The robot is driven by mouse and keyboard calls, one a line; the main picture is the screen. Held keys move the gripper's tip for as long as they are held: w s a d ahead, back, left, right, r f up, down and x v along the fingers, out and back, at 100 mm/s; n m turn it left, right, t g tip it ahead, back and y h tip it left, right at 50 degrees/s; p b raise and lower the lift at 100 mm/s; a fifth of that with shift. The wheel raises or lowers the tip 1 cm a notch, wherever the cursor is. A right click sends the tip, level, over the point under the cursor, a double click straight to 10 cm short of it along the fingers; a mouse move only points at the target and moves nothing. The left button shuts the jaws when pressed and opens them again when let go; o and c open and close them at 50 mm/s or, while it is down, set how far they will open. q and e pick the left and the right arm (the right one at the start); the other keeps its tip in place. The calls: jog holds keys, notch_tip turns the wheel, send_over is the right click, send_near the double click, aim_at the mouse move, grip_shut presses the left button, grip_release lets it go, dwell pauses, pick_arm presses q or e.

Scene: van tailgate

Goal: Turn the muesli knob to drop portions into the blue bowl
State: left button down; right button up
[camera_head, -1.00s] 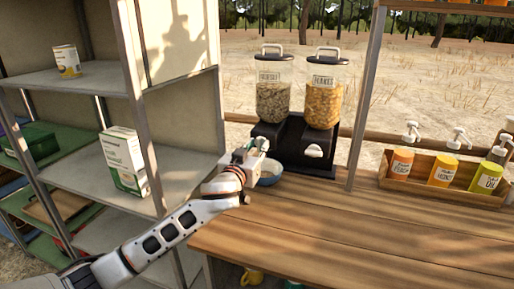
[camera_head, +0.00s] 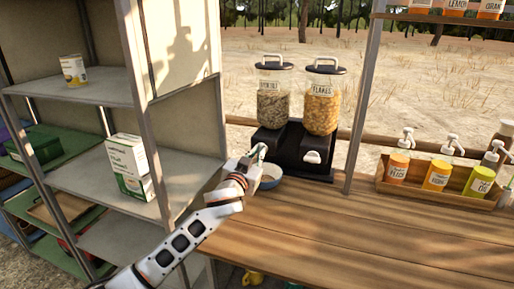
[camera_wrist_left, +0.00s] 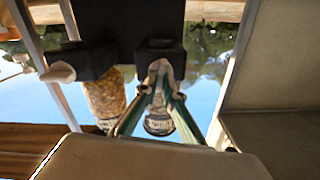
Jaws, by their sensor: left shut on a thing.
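The muesli dispenser (camera_head: 272,103) stands at the back of the wooden counter, a clear jar with dark contents on a black base. Its label also shows upside down in the left wrist view (camera_wrist_left: 158,124). My left gripper (camera_head: 261,149) is at the front of this base. In the left wrist view its fingers (camera_wrist_left: 161,70) meet at the black outlet block. They are shut on the muesli knob, which they hide. The blue bowl (camera_head: 271,177) sits on the counter just below the gripper, partly covered by it. My right gripper is not in view.
The flakes dispenser (camera_head: 321,107) stands close on the right, with its white knob (camera_head: 312,157) free. A wooden rack of pump bottles (camera_head: 437,190) is farther right. A shelf unit with a carton (camera_head: 128,167) stands left. The front counter is clear.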

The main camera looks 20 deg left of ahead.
pick_arm(q)
jog(key=shift+d+f+m+p, duration=0.1)
jog(key=shift+m+p, duration=1.05)
jog(key=shift+m, duration=1.4)
jog(key=shift+d+f+m+p, duration=0.1)
jog(key=shift+m+p, duration=1.1)
jog(key=shift+m, duration=1.4)
jog(key=shift+d+f+m+p, duration=0.1)
jog(key=shift+m+p, duration=1.05)
jog(key=shift+m, duration=1.4)
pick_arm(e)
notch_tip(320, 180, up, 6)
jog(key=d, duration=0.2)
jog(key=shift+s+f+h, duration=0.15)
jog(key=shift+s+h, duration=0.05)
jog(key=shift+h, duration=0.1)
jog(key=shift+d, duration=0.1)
pick_arm(q)
jog(key=c, duration=2.2)
grip_release()
jog(key=shift+a, duration=0.1)
jog(key=shift+o, duration=0.2)
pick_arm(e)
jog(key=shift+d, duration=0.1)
pick_arm(q)
jog(key=shift+s, duration=0.1)
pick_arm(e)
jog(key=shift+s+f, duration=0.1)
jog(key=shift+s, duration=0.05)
